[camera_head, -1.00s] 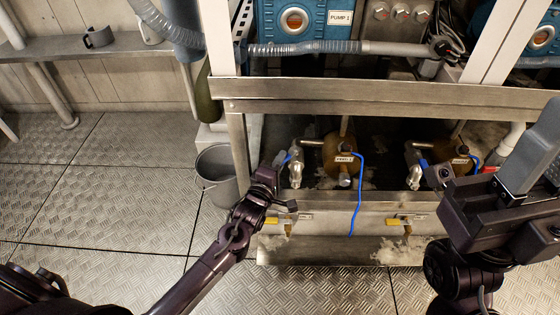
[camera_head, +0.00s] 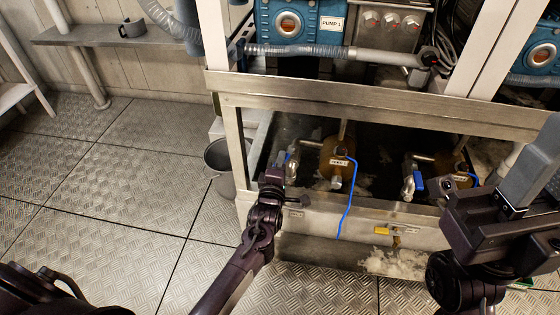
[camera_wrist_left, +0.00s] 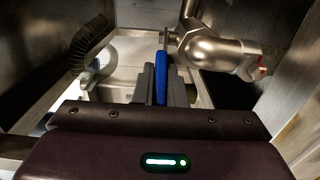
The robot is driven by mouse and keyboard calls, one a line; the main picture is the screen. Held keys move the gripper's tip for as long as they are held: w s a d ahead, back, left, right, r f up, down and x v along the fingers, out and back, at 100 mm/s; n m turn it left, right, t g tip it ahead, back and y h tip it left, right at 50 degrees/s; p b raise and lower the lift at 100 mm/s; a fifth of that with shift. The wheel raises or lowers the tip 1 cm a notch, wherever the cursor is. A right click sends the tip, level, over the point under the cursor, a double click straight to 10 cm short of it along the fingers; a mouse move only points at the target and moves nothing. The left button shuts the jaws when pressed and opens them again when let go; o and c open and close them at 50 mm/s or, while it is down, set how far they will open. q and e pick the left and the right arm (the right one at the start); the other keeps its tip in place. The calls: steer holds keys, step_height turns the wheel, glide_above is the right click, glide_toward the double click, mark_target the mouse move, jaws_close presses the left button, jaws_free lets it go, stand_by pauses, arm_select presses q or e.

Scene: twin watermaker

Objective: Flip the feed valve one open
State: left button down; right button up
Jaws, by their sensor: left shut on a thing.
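The feed valve, a silver metal body with a blue lever, stands on the left in the frame's trough. Its body (camera_head: 292,168) shows just behind my left gripper (camera_head: 279,172) in the head view. In the left wrist view the blue lever (camera_wrist_left: 161,79) sits upright between the two fingers of my left gripper (camera_wrist_left: 160,85), which is shut on it. The silver valve body (camera_wrist_left: 212,50) lies to the right of the lever there. My right gripper (camera_head: 462,200) is at the right, away from this valve; its fingers are not clear.
A second valve with a blue lever (camera_head: 419,184) stands farther right. A brown round vessel (camera_head: 338,160) with a blue hose (camera_head: 346,210) is between them. A steel beam (camera_head: 380,108) crosses above the trough. A grey bucket (camera_head: 217,160) stands left; floor further left is clear.

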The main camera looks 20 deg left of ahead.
arm_select(q)
steer(key=shift+d, duration=0.1)
stand_by(0.3)
steer(key=c, duration=1.5)
jaws_free()
steer(key=shift+s+f, duration=0.1)
